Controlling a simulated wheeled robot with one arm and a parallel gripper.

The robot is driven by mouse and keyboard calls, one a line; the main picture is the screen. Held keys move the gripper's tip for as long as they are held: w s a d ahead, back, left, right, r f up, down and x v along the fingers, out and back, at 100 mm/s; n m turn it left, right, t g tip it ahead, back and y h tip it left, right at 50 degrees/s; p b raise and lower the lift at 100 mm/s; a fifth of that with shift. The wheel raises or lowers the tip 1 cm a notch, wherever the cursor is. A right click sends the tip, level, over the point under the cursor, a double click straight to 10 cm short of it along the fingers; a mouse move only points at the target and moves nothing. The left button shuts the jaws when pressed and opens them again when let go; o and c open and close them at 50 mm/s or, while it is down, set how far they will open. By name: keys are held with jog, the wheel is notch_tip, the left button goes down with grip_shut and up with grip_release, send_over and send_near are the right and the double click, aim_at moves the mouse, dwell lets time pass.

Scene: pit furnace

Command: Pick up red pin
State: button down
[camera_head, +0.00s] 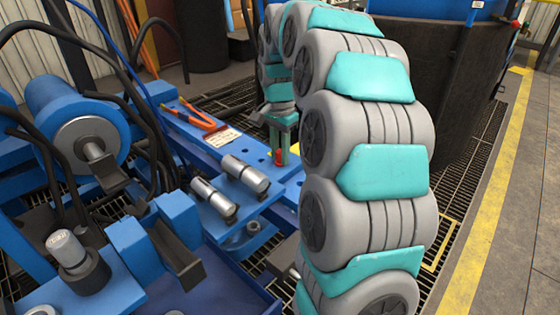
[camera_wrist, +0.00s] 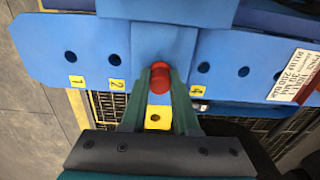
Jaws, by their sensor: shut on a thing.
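The red pin (camera_wrist: 160,76) stands in the row of holes on the blue plate (camera_wrist: 50,45), between the holes labelled 2 and 4. My gripper (camera_wrist: 160,92) reaches to it with green fingers that close in on both sides of the pin, and it is shut on it. In the head view the red pin (camera_head: 278,158) shows small and low between the fingertips of my gripper (camera_head: 280,150), over the blue bar. Its lower end is hidden, so I cannot tell whether it is seated in a hole or raised.
A yellow piece with a hole (camera_wrist: 157,117) shows between my fingers. A white tag (camera_wrist: 296,76) lies on the plate at right. An orange tool (camera_head: 197,118), metal cylinders (camera_head: 246,172) and blue machinery (camera_head: 85,125) stand left of my arm. A dark tub (camera_head: 440,95) stands behind right.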

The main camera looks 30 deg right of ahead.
jog(key=shift+r, duration=0.1)
jog(key=shift+r, duration=4.95)
